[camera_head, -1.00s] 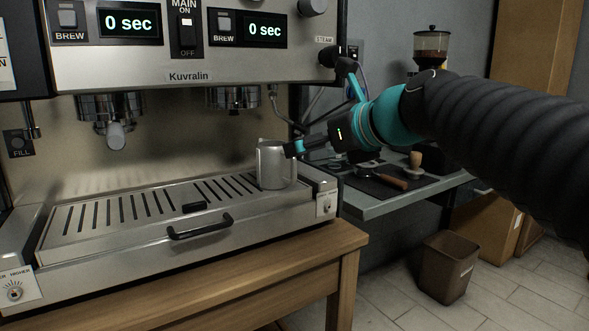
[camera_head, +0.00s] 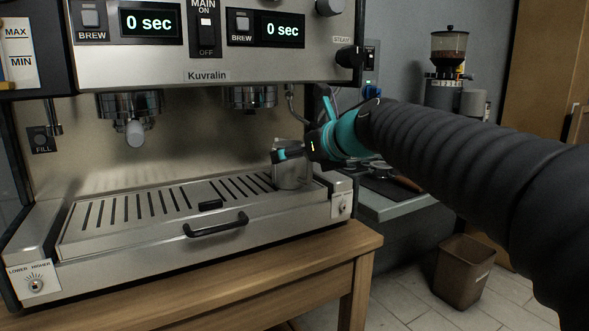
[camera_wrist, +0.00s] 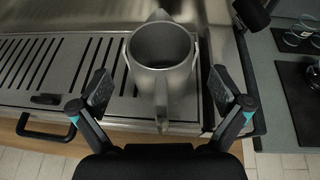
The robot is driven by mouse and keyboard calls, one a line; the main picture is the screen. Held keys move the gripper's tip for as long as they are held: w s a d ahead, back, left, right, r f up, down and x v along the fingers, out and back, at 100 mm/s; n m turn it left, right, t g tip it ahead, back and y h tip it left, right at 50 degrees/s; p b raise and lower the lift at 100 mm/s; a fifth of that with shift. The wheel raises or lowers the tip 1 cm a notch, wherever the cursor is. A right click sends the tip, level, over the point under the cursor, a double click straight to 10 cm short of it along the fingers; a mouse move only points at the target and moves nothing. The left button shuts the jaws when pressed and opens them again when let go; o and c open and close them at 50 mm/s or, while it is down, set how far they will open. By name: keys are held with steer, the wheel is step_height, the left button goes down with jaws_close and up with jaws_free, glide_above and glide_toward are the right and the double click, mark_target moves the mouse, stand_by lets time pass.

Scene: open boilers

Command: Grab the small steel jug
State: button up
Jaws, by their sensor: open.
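The small steel jug (camera_head: 291,174) stands upright at the right end of the drip tray grate (camera_head: 137,207), under the espresso machine. My gripper (camera_head: 283,154) is at the jug, partly in front of its upper part in the head view. In the wrist view the jug (camera_wrist: 161,62) shows from above, empty, with its spout pointing away and its handle toward my gripper (camera_wrist: 158,97). The open fingers are on either side of the jug's handle and near body, with gaps visible on both sides.
The espresso machine (camera_head: 207,75) overhangs the tray, with its steam knob (camera_head: 349,57) near my arm. A black tray handle (camera_head: 216,225) sticks out in front. A grey side table (camera_head: 390,208) holds tools and a grinder (camera_head: 446,70). A bin (camera_head: 463,272) stands on the floor.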

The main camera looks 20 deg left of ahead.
steer(key=shift+x, duration=1.55)
steer(key=shift+d, duration=0.1)
steer(key=shift+r, duration=0.1)
steer(key=c, duration=1.4)
